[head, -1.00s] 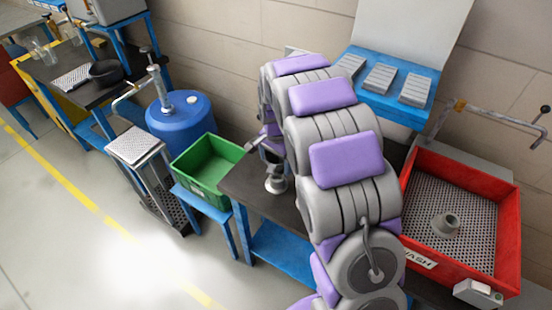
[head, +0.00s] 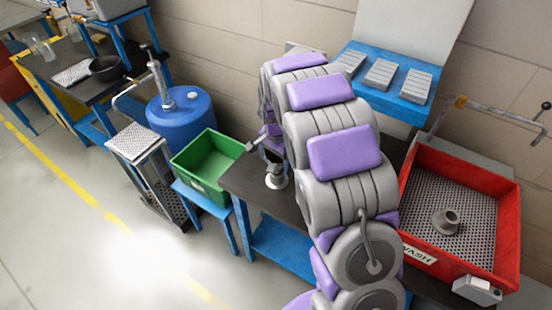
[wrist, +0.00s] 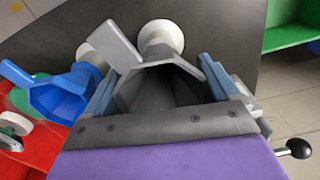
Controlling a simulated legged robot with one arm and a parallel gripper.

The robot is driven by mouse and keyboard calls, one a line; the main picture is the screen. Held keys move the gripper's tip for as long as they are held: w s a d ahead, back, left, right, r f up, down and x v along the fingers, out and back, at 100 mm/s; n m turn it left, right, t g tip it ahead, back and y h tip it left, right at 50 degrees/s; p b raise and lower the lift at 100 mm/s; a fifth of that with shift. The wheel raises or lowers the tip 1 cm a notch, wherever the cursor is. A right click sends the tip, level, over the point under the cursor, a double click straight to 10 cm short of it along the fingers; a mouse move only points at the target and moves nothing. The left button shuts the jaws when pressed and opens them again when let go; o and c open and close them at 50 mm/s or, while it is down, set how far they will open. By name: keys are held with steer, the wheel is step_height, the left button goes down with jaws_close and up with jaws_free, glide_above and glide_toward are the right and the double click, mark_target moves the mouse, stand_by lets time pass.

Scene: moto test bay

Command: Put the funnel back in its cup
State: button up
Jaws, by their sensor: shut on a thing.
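The grey funnel (wrist: 160,88) fills the space between the jaws of my gripper (wrist: 160,72) in the wrist view, its wide mouth toward the camera and a flat tab at its upper left. My gripper is shut on it. A white round cup (wrist: 163,32) lies just beyond the spout; whether the spout is inside it or above it I cannot tell. In the head view, my gripper (head: 264,146) is over the dark bench, mostly behind my arm. The grey funnel (head: 274,170) shows below it, with the white cup (head: 277,183) underneath.
A blue funnel (wrist: 58,92) stands left of my gripper in the wrist view, near a red surface (wrist: 50,130). The dark bench (head: 237,178) has a green bin (head: 207,190) on its left. A red wash tray (head: 462,262) holding a grey conical piece (head: 446,221) is at right.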

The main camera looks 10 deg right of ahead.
steer(key=shift+f+p, duration=0.3)
steer(key=shift+f, duration=0.6)
stand_by(0.6)
steer(key=o, duration=0.9)
steer(key=shift+c, duration=0.2)
steer(key=shift+r, duration=0.1)
step_height(320, 180, up, 17)
steer(key=p, duration=0.3)
steer(key=s+r+n+g, duration=0.1)
steer(key=s+n, duration=0.9)
steer(key=s, duration=2.8)
step_height(320, 180, up, 2)
steer(key=shift+s+r+n+g, duration=0.1)
steer(key=shift+s+n+g, duration=0.25)
steer(key=shift+n+g, duration=0.05)
